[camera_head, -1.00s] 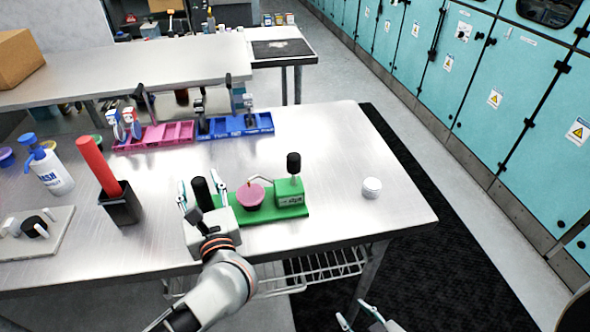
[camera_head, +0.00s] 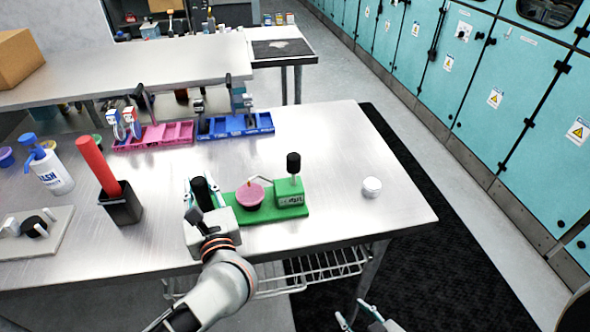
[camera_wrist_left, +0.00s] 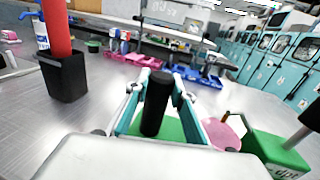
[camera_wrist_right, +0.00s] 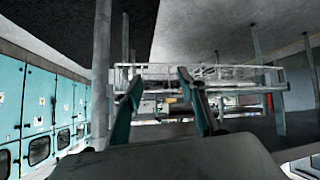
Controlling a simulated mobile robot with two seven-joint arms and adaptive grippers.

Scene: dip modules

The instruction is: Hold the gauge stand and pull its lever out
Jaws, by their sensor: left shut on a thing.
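The gauge stand is a green base (camera_head: 272,216) near the front right of the table, with a pink round cup (camera_head: 250,195) in its middle. A green block (camera_head: 290,196) with a black-knobbed lever (camera_head: 294,163) stands at its right end. A black upright post (camera_head: 201,193) stands at its left end. My left gripper (camera_head: 203,191) is shut on this post; in the left wrist view the fingers flank the black post (camera_wrist_left: 155,103). My right gripper (camera_head: 358,318) is below the table's front edge, apart from the stand. In the right wrist view its fingers (camera_wrist_right: 190,100) are spread and empty.
A white round jar (camera_head: 371,187) sits right of the stand. A black holder (camera_head: 121,207) with a red rod stands left of my left gripper. Pink (camera_head: 160,136) and blue (camera_head: 235,127) trays lie behind. The table between is clear.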

